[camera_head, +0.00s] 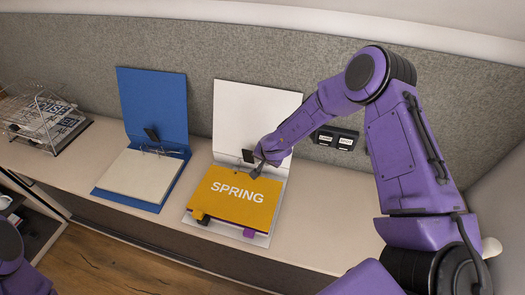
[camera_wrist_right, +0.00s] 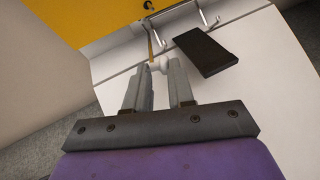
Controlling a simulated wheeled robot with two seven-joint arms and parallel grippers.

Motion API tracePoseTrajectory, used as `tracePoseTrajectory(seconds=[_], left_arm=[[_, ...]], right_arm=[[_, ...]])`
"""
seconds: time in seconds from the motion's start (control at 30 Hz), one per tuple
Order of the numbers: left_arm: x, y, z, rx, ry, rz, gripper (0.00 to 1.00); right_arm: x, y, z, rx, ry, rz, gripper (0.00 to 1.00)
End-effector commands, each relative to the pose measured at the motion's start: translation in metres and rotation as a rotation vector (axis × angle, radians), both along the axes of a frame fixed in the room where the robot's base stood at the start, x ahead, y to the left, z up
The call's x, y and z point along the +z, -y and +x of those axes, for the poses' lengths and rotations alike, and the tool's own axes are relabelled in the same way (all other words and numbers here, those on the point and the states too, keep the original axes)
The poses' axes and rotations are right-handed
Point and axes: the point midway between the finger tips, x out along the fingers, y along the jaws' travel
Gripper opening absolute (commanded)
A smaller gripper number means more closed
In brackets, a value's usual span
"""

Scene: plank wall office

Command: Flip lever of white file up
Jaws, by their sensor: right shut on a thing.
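The white file (camera_head: 240,115) lies open on the desk with its cover raised against the grey partition. An orange page marked SPRING (camera_head: 235,195) lies in it, and it also shows in the right wrist view (camera_wrist_right: 70,18). My right gripper (camera_head: 258,166) is at the ring mechanism. In the right wrist view my right gripper (camera_wrist_right: 160,70) has its fingertips closed around the small white end of the lever (camera_wrist_right: 157,64), a thin metal rod by the rings. A black plate (camera_wrist_right: 207,52) sits just right of the fingertips. My left gripper is out of view.
A blue file (camera_head: 152,100) stands open to the left with white paper in it. A wire tray (camera_head: 40,118) with papers is at the far left. A black box (camera_head: 335,137) is behind my right arm. The desk front (camera_head: 300,240) right of the white file is clear.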

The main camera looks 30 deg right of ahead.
Motion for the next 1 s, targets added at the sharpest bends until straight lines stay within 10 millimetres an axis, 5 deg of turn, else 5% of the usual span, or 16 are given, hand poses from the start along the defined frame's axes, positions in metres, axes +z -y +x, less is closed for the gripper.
tracePoseTrajectory(seconds=[0.2, 0.23, 0.3, 0.63, 1.0], left_arm=[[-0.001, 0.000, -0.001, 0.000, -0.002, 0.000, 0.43], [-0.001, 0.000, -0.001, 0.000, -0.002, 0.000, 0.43], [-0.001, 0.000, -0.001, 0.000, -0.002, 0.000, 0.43], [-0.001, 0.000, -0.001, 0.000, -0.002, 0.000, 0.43], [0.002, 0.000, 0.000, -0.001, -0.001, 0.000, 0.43]], right_arm=[[-0.002, -0.003, 0.001, 0.008, -0.003, -0.003, 0.00], [-0.002, -0.004, 0.002, 0.009, -0.003, -0.002, 0.26], [-0.002, -0.004, 0.002, 0.010, -0.003, -0.003, 0.39], [0.004, -0.003, -0.001, 0.006, 0.000, -0.002, 0.39], [0.076, -0.010, -0.039, 0.007, -0.001, -0.004, 0.39]])
